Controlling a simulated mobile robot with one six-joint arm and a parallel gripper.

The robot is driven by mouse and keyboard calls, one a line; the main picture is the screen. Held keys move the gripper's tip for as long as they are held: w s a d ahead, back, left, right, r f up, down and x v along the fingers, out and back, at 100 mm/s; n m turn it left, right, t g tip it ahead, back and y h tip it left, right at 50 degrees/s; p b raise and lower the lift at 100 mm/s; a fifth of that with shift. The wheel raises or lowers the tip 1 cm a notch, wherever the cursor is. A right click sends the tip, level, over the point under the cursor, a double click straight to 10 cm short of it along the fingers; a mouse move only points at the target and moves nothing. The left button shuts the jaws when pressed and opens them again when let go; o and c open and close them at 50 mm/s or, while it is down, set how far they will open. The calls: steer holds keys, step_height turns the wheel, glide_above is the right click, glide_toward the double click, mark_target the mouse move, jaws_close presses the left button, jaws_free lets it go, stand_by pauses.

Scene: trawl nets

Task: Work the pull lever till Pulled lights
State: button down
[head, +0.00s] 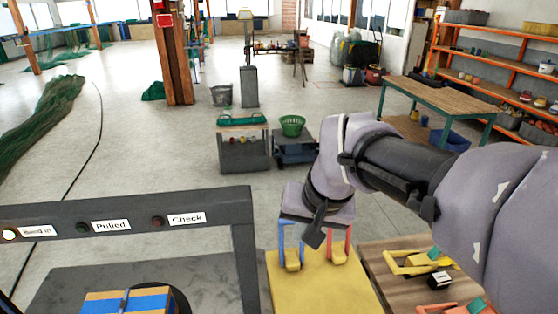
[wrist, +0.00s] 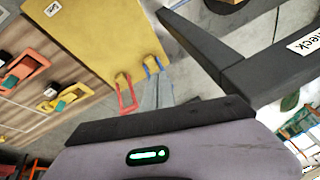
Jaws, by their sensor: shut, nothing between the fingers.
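A dark frame (head: 243,215) carries lamps. The Pulled lamp (head: 82,227) is dark. The leftmost lamp (head: 9,234) glows; its label is hard to read. Below the bar lies a wooden piece with a blue band (head: 130,302), cut off by the picture edge; I cannot tell if this is the pull lever. My gripper (head: 315,238) is shut over the yellow board (head: 320,290); its fingertips are mostly hidden. A blue loop (head: 281,240) and a red loop (head: 349,242) with yellow ends stand there. The wrist view shows the red loop (wrist: 127,97); contact is unclear.
The Check lamp (head: 157,221) is dark. A wooden board (head: 385,275) with yellow and red clamps lies right of the yellow board. The frame's dark bar (wrist: 275,75) stands close to my gripper in the wrist view. A green-edged table (head: 440,95) stands farther back.

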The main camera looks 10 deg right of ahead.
steer(key=w+d+r+n+g+p, duration=0.1)
steer(key=w+r+n+g+p, duration=0.15)
steer(key=w+p, duration=1.25)
steer(key=w+d+f+h+p, duration=0.1)
steer(key=w+f+p, duration=0.2)
steer(key=w+f, duration=0.5)
steer(key=shift+w+d+f, duration=0.35)
steer(key=shift+w, duration=0.85)
steer(key=shift+f+n, duration=0.1)
steer(key=shift+n, duration=0.15)
step_height(320, 180, down, 9)
steer(key=s+p, duration=0.1)
steer(key=s, duration=0.1)
steer(key=shift+s, duration=0.3)
